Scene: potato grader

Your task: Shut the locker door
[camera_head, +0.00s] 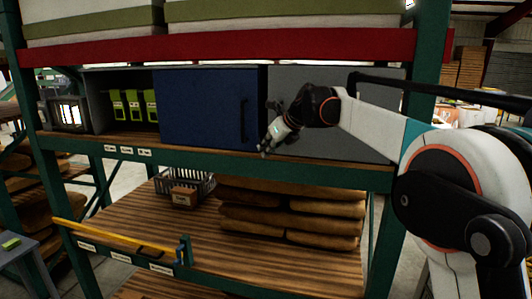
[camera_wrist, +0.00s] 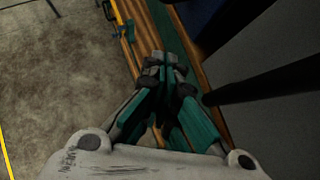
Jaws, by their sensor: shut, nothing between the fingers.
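The locker stands on the upper shelf, with a blue door (camera_head: 203,105) that has a black vertical handle (camera_head: 244,118) near its right edge. The door looks flat across the front; I cannot tell whether a small gap remains. A plain grey panel (camera_head: 345,125) stands to its right. My gripper (camera_head: 264,151) is shut and empty, pointing down and left, in front of the shelf near the blue door's lower right corner. In the wrist view its closed fingertips (camera_wrist: 158,64) are over the shelf edge, and a dark blue surface (camera_wrist: 205,22) shows beyond. Contact with the door cannot be told.
Below are a wire basket (camera_head: 200,184), stacked brown sacks (camera_head: 290,213) and a yellow rail (camera_head: 110,241). A green rack post (camera_head: 425,60) stands at the right, behind my arm.

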